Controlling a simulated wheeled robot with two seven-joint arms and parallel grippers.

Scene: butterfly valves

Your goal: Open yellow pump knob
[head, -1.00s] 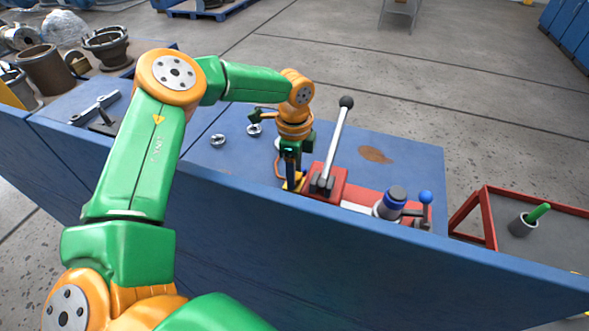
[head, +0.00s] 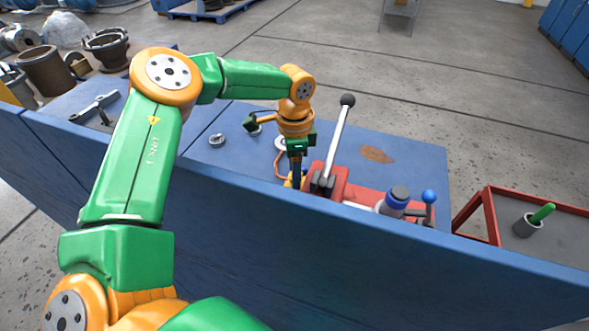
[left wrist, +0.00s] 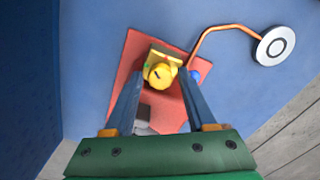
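The yellow knob (left wrist: 160,75) sits on a red plate (left wrist: 118,95) in the left wrist view, with a yellow block behind it. In the head view only a bit of yellow (head: 289,181) shows beside my gripper. My left gripper (left wrist: 160,72) points down at the pump, its two blue-grey fingers apart, one on each side of the knob. Small gaps seem to show between fingers and knob; contact is hard to judge. In the head view the left gripper (head: 296,182) stands left of the red pump base. My right gripper is not in view.
A lever with a black ball (head: 347,100) rises just right of my gripper. An orange hose (left wrist: 208,33) runs to a round disc (left wrist: 274,46).

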